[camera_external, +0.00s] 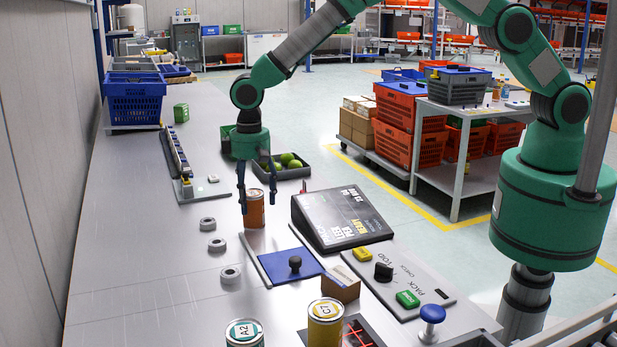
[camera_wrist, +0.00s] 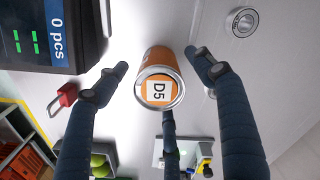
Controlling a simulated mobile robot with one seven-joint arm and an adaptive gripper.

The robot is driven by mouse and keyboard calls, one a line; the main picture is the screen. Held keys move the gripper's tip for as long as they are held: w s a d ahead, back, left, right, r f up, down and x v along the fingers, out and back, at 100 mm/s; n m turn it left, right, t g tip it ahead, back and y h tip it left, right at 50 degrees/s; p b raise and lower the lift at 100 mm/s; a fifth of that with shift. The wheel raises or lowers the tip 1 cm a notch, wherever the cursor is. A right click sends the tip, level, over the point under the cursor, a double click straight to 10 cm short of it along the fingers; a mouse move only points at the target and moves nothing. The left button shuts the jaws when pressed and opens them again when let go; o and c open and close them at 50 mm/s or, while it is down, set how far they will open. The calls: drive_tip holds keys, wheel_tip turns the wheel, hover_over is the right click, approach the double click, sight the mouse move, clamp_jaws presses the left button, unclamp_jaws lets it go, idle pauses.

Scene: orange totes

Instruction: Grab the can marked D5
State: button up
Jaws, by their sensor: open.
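The can marked D5 (camera_wrist: 158,88) is orange with a metal rim, and its top label faces the camera in the wrist view. In the external view the orange can (camera_external: 254,208) stands upright on the grey table, behind the blue pad. My gripper (camera_external: 258,206) is above and around the can, with its fingers pointing down. In the wrist view the fingers of my gripper (camera_wrist: 160,80) are spread on both sides of the can, with gaps between them and it. A third finger shows below the can. The gripper is open and holds nothing.
A black display unit (camera_external: 340,217) stands close to the right of the can. Grey rings (camera_external: 217,244) lie to the left. Cans marked A2 (camera_external: 245,333) and C7 (camera_external: 325,322) stand in front. A tray with green fruit (camera_external: 285,164) lies behind. The left of the table (camera_external: 130,230) is mostly clear.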

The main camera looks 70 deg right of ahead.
sight(254, 212)
drive_tip(key=shift+d+f, duration=0.1)
drive_tip(key=shift+f, duration=2.25)
drive_tip(key=c, duration=1.5)
